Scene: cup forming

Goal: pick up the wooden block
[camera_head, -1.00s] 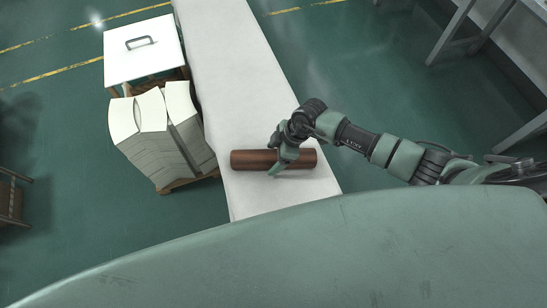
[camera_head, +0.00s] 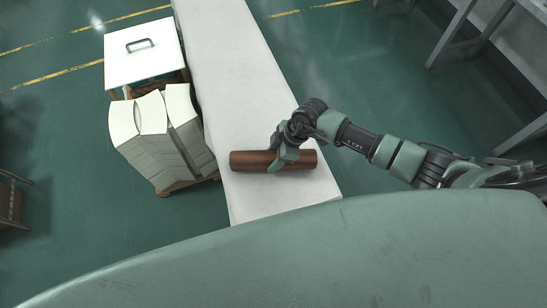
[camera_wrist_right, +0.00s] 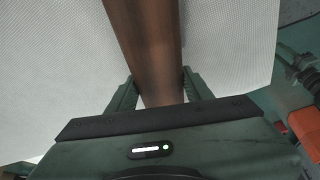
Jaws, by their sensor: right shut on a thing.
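The wooden block is a reddish-brown cylinder (camera_head: 250,160) lying on its side across the near end of the long white table (camera_head: 240,90). My right gripper (camera_head: 281,163) reaches down over it from the right and is shut on it near its middle. In the right wrist view the block (camera_wrist_right: 148,45) runs up the picture between the two green fingers of my right gripper (camera_wrist_right: 160,92), with a finger against each side. The block appears to rest on the table. My left gripper is out of view.
Stacks of white paper-like sheets (camera_head: 165,140) stand on a pallet left of the table. Behind them is a white box top with a handle (camera_head: 145,60). A grey bench frame (camera_head: 460,30) is at the far right. The table beyond the block is clear.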

